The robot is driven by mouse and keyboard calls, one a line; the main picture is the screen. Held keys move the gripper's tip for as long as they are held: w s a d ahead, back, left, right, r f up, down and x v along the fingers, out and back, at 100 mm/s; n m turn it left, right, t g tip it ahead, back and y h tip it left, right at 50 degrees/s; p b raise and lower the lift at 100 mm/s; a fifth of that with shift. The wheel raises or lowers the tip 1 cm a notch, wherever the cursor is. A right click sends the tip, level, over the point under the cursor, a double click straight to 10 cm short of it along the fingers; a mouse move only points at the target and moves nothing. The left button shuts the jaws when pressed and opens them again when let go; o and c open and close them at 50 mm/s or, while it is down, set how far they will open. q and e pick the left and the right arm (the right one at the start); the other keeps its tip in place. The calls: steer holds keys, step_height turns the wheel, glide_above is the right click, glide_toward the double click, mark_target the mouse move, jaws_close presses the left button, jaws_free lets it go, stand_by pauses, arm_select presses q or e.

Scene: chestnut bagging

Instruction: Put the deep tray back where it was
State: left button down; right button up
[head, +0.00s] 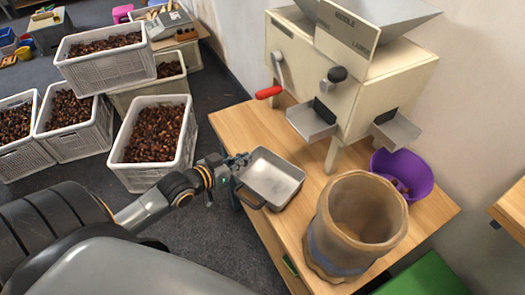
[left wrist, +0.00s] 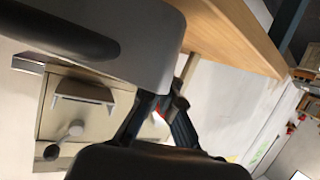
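The deep tray (head: 271,180) is a grey metal pan with a brown handle on its near left side. It is empty and lies level at the left edge of the wooden table in the head view. In the left wrist view the tray (left wrist: 140,65) fills the upper left. My left gripper (head: 236,163) is at the tray's left rim, and its fingers (left wrist: 163,105) appear closed on that rim. I cannot tell whether the tray touches the tabletop. My right gripper is not in view.
A cream sorting machine (head: 325,85) with metal chutes stands at the table's back. A brown sack (head: 358,225) and a purple bowl (head: 408,172) stand on the wooden table (head: 235,122). White crates of chestnuts (head: 128,170) stand on the floor at left.

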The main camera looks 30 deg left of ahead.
mark_target(260, 152)
arm_select(q)
steer(key=w, duration=0.2)
steer(key=w+d, duration=0.1)
steer(key=w, duration=0.4)
steer(key=shift+w+d, duration=0.15)
steer(key=shift+d, duration=0.1)
steer(key=shift+w+f, duration=0.15)
steer(key=shift+f, duration=1.6)
steer(key=c, duration=1.5)
jaws_free()
steer(key=v, duration=1.2)
steer(key=shift+r+p, duration=0.1)
steer(key=shift+p, duration=0.25)
